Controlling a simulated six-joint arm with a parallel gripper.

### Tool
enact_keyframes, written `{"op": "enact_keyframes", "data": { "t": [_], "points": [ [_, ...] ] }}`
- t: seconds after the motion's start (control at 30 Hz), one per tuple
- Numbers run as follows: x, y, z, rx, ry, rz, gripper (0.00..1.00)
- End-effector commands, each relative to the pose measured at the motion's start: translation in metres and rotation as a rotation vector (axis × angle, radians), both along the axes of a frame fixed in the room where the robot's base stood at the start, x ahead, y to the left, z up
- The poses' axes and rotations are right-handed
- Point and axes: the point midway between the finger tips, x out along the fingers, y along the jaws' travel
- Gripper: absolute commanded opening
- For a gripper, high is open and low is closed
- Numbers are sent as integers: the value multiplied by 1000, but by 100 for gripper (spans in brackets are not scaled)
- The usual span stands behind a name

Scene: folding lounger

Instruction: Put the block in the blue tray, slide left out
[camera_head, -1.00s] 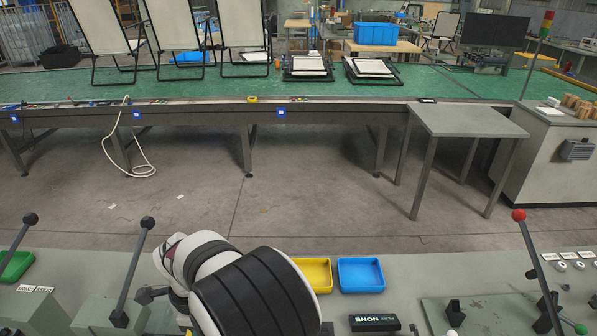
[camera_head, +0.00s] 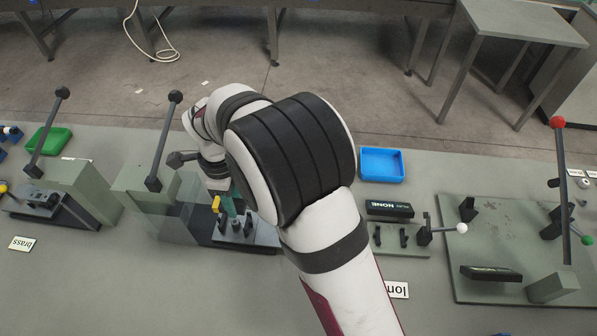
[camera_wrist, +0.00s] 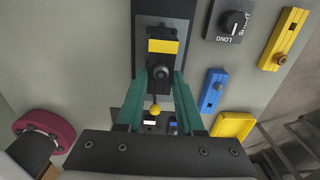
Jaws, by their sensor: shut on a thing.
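My gripper (camera_wrist: 160,78) points down at a dark fixture plate (camera_wrist: 180,18) on the bench. A yellow piece (camera_wrist: 162,46) lies just beyond the knob on the same fixture. In the head view my gripper (camera_head: 231,207) shows beside the arm, over the dark fixture (camera_head: 258,238). The blue tray (camera_head: 382,178) lies right of my arm, apart from the gripper; its visible inside looks empty. I cannot make out the block.
A lever (camera_head: 165,140) stands left of my gripper, near a clear guard. A black labelled box (camera_head: 390,209) and a white-knobbed lever (camera_head: 461,228) are at the right. A red-knobbed lever (camera_head: 559,170) stands farther right. A green tray (camera_head: 50,140) is far left.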

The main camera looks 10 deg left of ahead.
Motion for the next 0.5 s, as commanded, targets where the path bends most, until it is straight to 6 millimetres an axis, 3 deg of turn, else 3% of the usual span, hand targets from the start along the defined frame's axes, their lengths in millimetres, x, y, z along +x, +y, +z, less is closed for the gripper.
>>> {"op": "enact_keyframes", "data": {
  "t": [0.27, 0.5],
  "points": [
    [40, -22, -1, -1, -1, -85, 0],
    [99, -69, -3, -4, 0, -223, 0]
  ]
}}
